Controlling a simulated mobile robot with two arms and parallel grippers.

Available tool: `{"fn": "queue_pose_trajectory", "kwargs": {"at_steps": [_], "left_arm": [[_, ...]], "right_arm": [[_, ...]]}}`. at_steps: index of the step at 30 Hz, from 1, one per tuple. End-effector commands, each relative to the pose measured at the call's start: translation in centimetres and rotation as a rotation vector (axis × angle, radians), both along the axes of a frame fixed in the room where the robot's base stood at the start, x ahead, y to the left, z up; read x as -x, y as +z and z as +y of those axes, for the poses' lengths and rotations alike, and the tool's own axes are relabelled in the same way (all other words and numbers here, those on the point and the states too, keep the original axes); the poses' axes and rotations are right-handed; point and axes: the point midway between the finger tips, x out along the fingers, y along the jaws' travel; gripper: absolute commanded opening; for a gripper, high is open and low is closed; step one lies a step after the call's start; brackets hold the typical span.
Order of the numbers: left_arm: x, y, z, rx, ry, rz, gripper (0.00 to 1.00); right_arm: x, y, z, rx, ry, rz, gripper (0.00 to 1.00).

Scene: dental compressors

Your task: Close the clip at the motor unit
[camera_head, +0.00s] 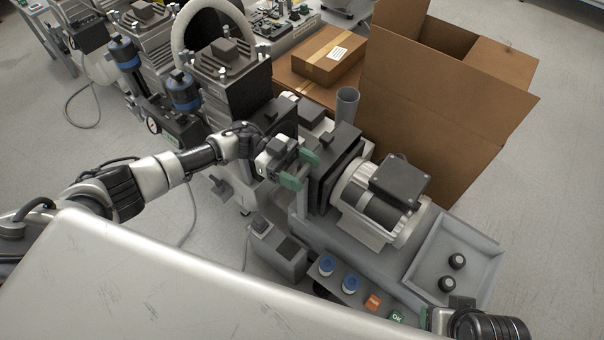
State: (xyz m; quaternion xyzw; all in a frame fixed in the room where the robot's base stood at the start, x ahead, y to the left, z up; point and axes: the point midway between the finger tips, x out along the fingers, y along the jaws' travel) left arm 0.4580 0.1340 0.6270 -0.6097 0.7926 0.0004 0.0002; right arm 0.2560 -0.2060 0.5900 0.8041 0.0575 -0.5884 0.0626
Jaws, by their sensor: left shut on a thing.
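The motor unit (385,200), a light grey ribbed motor with a dark box on top, sits on a grey bench right of centre. A black plate-like housing (336,168) stands at its left end. My left gripper (300,170), with green fingertips, is at the left side of this housing. It is shut on a small part there, apparently the clip, which the fingers mostly hide. I cannot make out the clip's shape or position. My right arm's end (440,318) shows at the bottom right edge, by the bench's front; its fingers are not clear.
A grey tray (481,246) with two black knobs lies right of the motor. Open cardboard boxes (440,95) stand behind; other compressors (225,75) stand at back left.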

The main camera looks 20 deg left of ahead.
Motion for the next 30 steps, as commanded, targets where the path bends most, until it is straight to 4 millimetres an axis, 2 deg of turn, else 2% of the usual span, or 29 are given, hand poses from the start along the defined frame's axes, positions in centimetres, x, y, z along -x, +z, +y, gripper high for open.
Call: {"fn": "queue_pose_trajectory", "kwargs": {"at_steps": [2, 9, 24, 25, 29, 30], "left_arm": [[-0.09, -0.23, 0.00, 0.000, -0.032, -0.002, 0.40], [-0.02, -0.08, -0.06, 0.001, -0.091, -0.002, 0.40], [0.05, -0.02, -0.11, 0.001, -0.105, -0.001, 0.40], [0.05, -0.02, -0.11, 0.001, -0.105, -0.001, 0.68], [0.05, -0.02, -0.10, 0.001, -0.105, -0.001, 0.88], [0.04, -0.02, -0.09, 0.001, -0.105, -0.001, 0.89]], "right_arm": [[0.46, 0.86, -0.08, 0.000, 0.000, -0.008, 0.65], [0.36, -0.03, -0.07, 0.000, 0.000, -0.004, 0.65], [0.35, -0.12, -0.06, 0.000, 0.000, -0.004, 0.65], [0.36, -0.12, -0.05, 0.000, 0.000, -0.004, 0.65], [0.35, -0.13, -0.05, 0.000, 0.000, -0.004, 0.65], [0.35, -0.13, -0.05, 0.000, 0.000, -0.004, 0.65]]}}
